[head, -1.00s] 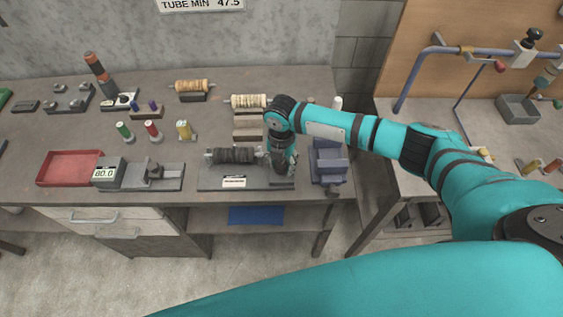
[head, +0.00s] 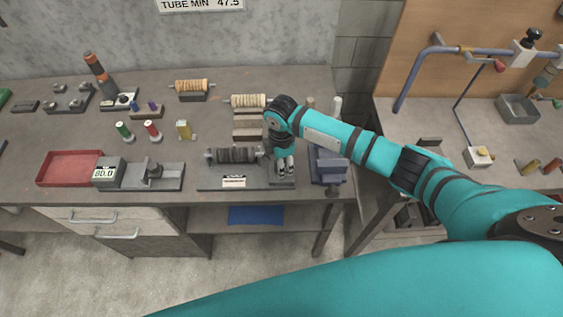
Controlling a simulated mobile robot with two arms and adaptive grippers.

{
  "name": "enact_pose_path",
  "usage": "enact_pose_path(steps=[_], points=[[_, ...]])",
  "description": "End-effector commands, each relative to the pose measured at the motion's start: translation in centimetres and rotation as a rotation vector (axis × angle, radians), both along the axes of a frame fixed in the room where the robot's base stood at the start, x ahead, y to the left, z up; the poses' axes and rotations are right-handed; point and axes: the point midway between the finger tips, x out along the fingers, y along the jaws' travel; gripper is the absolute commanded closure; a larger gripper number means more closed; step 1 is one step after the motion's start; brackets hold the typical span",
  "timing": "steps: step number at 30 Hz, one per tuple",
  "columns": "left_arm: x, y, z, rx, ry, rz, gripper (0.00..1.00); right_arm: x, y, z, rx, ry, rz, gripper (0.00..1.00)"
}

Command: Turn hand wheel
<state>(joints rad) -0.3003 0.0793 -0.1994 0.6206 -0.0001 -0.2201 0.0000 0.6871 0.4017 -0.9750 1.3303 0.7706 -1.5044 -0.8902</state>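A small fixture with a dark ribbed roller (head: 234,155) lies near the front edge of the grey bench, on a flat grey base plate (head: 215,184) with a white label. My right gripper (head: 285,168) points down at the right end of this fixture, its fingers over the end of the roller's shaft. No hand wheel can be made out there; the gripper and wrist cover that end. The fingers are too small and dark to tell whether they are open or shut, or touching anything. My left gripper is not in view.
A blue-grey vise-like block (head: 328,166) stands close to the right of my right gripper. A red tray (head: 68,168) and a gauge reading 80.0 (head: 108,172) lie at left. Pale-wound spools (head: 248,101) stand behind. A second bench (head: 440,130) is at right.

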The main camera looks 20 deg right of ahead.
Motion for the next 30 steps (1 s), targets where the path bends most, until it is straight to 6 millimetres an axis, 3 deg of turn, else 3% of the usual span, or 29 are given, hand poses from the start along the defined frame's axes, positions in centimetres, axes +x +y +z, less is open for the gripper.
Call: enact_pose_path(steps=[30], points=[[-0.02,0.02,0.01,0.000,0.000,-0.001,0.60,0.06,0.10,0.13,0.002,-0.002,-0.966,0.93]])
